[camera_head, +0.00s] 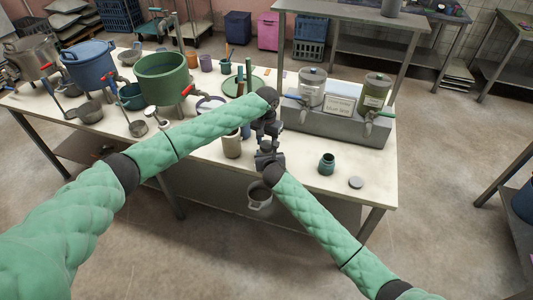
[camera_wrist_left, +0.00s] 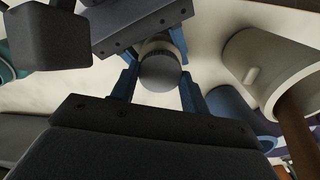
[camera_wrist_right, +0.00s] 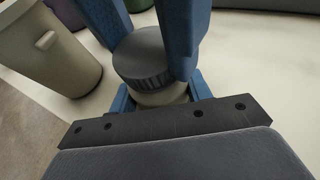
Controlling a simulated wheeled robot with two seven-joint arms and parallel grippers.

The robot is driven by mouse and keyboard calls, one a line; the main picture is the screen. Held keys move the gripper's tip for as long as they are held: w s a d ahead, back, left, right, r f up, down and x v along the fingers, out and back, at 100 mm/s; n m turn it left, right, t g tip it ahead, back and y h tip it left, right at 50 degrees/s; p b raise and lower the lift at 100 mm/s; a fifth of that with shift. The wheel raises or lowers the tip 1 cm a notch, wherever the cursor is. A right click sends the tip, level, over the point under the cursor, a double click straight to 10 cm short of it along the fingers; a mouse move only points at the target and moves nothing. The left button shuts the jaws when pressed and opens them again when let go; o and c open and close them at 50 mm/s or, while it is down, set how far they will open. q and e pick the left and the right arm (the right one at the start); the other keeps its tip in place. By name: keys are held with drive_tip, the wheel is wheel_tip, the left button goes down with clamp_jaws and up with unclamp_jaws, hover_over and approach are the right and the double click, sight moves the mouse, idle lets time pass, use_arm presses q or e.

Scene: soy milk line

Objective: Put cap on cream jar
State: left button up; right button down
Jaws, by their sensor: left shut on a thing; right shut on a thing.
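The cream jar (camera_wrist_right: 163,97) is a pale, small jar, and my right gripper (camera_wrist_right: 160,100) is shut on it. The grey ribbed cap (camera_wrist_right: 142,57) is on top of the jar's mouth; it also shows in the left wrist view (camera_wrist_left: 160,71). My left gripper (camera_wrist_left: 158,88) is shut on the cap from above. I cannot tell whether the cap is fully down. In the head view my left gripper (camera_head: 267,136) is just above my right gripper (camera_head: 269,158), near the table's front edge. Jar and cap are hidden there.
A beige cup (camera_head: 232,146) stands close to the left of the grippers. A teal jar (camera_head: 327,163) and a loose grey lid (camera_head: 356,183) lie to the right. A dispenser stand (camera_head: 330,125) is behind. The table (camera_head: 300,180) is clear between them.

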use_arm(q)
drive_tip(key=shift+m, duration=0.7)
drive_tip(key=o, duration=1.1)
drive_tip(key=shift+r, duration=0.1)
drive_tip(key=shift+r, duration=2.15)
drive_tip(key=shift+c, duration=0.5)
